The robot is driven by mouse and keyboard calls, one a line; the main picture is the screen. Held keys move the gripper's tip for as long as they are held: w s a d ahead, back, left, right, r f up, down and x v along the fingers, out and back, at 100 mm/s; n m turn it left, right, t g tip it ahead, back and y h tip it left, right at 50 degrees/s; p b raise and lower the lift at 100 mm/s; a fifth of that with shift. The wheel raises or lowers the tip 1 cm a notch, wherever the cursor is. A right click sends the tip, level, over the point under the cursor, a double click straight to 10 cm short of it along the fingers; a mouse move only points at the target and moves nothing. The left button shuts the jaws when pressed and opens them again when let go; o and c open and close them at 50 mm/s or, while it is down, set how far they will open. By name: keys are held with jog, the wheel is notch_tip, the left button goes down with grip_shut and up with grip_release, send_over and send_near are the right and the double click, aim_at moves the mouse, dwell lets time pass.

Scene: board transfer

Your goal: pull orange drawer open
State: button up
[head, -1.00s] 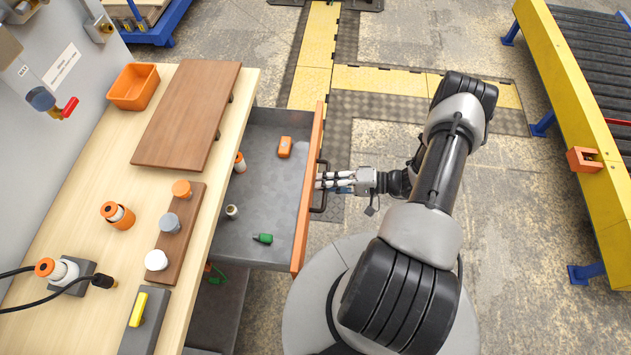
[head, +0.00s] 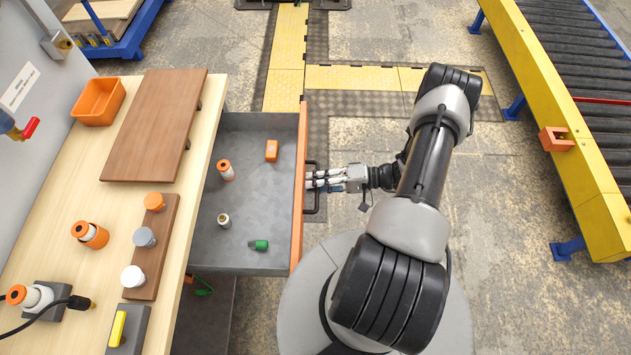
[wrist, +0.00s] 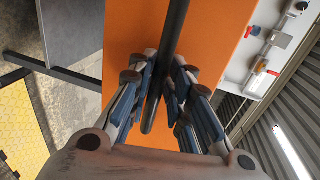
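The orange-fronted drawer (head: 300,190) stands well open from the wooden workbench. Its grey inside (head: 240,195) is in plain view in the head view. A dark bar handle (head: 314,188) is on its front. My gripper (head: 318,180) is at the handle, reaching in from the right. In the wrist view the fingers (wrist: 163,85) stand on both sides of the dark handle bar (wrist: 170,60), closed in around it, with the orange front (wrist: 225,40) behind. Full contact on both sides is hard to make out.
Inside the drawer are an orange block (head: 272,151), an orange-and-white cylinder (head: 226,170), a small pale cylinder (head: 224,220) and a green piece (head: 259,245). The bench holds a brown board (head: 155,125) and an orange bin (head: 98,102).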

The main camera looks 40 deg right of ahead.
jog(key=shift+f, duration=0.1)
jog(key=v, duration=1.2)
dwell(0.4)
